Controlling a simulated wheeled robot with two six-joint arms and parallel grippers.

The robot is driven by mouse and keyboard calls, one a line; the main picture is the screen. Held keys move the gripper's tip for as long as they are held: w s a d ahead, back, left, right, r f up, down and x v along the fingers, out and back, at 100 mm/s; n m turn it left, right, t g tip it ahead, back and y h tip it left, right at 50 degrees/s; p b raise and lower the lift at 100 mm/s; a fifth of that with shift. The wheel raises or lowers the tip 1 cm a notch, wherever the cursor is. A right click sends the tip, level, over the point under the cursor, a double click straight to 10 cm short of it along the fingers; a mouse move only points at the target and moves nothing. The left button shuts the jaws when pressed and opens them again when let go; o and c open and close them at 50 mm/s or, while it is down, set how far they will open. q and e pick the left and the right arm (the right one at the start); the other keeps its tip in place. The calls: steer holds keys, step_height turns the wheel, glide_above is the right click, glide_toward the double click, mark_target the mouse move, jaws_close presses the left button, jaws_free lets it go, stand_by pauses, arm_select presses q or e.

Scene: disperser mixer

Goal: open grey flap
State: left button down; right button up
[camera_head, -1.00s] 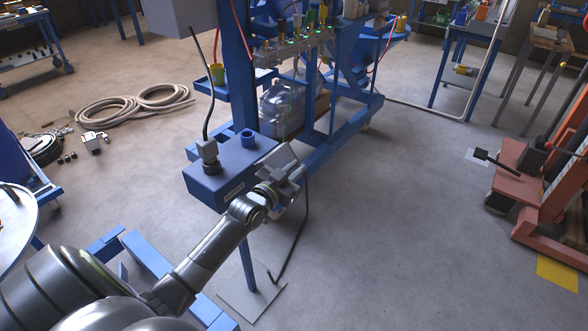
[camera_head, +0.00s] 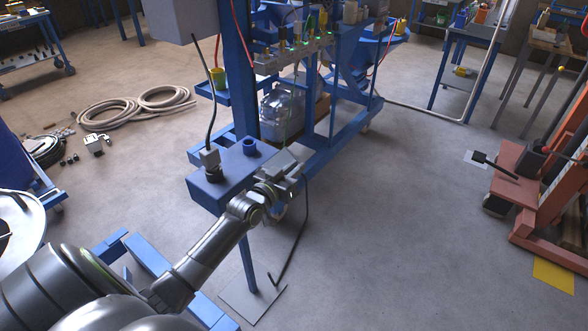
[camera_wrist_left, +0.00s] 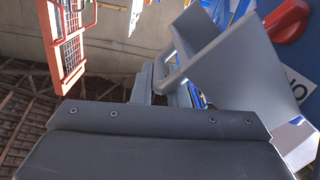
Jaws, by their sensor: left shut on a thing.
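The grey flap (camera_head: 280,161) is at the right end of the blue box on the stand, partly hidden by my left gripper (camera_head: 290,178). In the left wrist view the flap (camera_wrist_left: 242,75) is a flat grey plate, tilted, with a bar-like handle (camera_wrist_left: 195,52) along its left side. My left gripper (camera_wrist_left: 165,80) is shut on this handle; the exact contact is partly hidden by the fingers. My right gripper is not in view.
The blue box (camera_head: 215,190) carries a dark plug with a cable and a blue socket. A red knob (camera_wrist_left: 287,20) is close to the flap. A black cable (camera_head: 300,235) hangs beside the gripper.

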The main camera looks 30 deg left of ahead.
mark_target(290, 158)
arm_select(q)
steer(key=shift+a+r+n+p, duration=0.3)
steer(key=shift+r+n+p, duration=0.45)
steer(key=shift+r+n, duration=0.3)
steer(key=shift+w+a+r+n+p, duration=0.1)
steer(key=shift+a+r+n+p, duration=0.35)
steer(key=shift+n, duration=0.3)
steer(key=shift+r, duration=0.2)
steer(key=shift+a+r+p, duration=0.35)
stand_by(1.1)
stand_by(1.5)
steer(key=c, duration=1.5)
jaws_free()
steer(key=s+a+p, duration=0.1)
steer(key=s+p, duration=0.3)
steer(key=s, duration=1.3)
steer(key=shift+s+a+r, duration=0.15)
steer(key=shift+a+r, duration=0.05)
